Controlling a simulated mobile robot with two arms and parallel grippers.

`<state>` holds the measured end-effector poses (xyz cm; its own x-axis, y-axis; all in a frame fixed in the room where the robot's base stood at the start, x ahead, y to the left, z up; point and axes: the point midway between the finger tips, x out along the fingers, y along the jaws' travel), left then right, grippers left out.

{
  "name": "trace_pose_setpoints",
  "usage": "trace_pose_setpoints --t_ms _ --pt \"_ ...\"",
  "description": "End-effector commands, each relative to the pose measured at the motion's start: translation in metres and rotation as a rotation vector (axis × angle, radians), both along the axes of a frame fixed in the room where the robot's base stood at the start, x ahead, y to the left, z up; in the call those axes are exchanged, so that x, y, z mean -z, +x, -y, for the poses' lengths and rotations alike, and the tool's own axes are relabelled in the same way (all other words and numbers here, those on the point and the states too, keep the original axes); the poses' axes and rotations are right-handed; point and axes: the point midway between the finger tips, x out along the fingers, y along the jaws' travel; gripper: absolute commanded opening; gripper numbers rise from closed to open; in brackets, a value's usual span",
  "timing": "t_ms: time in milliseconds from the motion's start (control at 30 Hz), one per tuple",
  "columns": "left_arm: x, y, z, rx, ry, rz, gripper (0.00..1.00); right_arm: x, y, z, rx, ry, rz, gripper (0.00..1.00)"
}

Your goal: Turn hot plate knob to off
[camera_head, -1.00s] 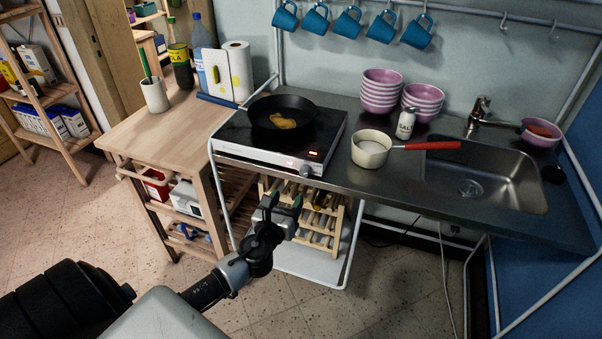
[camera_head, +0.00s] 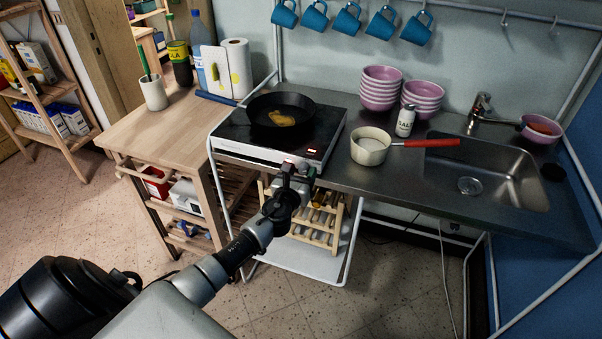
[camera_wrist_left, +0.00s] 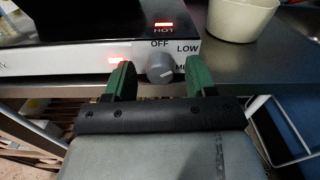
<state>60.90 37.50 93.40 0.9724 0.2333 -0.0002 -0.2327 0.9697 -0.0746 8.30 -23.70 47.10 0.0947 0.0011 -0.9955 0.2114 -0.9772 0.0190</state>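The hot plate (camera_head: 237,135) stands on the metal counter, with a black pan (camera_head: 281,113) holding yellowish food on it. Its grey knob (camera_wrist_left: 160,67) is on the front panel, below the OFF label and near LOW. A red HOT light is lit above the knob in the left wrist view, and another red light glows left of it. My left gripper (camera_head: 296,170) is at the hot plate's front. In the left wrist view its green-padded fingers (camera_wrist_left: 155,80) are open, one on each side of the knob, with gaps visible. My right gripper is not in view.
A cream saucepan (camera_head: 370,147) with a red handle stands right of the hot plate. A salt shaker (camera_head: 405,121), pink bowls (camera_head: 380,90) and a sink (camera_head: 486,178) are farther right. A wooden bottle rack (camera_head: 318,222) is below the counter.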

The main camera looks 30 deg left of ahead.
Motion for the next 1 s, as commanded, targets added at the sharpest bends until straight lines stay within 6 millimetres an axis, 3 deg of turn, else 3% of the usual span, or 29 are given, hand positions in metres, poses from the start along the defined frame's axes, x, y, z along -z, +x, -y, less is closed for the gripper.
trace_pose_setpoints --t_ms 33,333,667,1000 --pt "0.000 0.000 0.000 0.000 0.000 0.000 0.49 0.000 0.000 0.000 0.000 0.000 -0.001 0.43" --pt "0.000 0.000 0.000 0.000 0.000 0.000 0.06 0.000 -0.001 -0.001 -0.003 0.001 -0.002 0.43" --pt "0.001 0.000 0.000 0.000 -0.053 0.014 0.06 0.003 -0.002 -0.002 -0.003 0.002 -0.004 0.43" --pt "0.002 0.000 -0.001 0.000 -0.290 0.072 0.06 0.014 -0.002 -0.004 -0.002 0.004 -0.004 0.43"
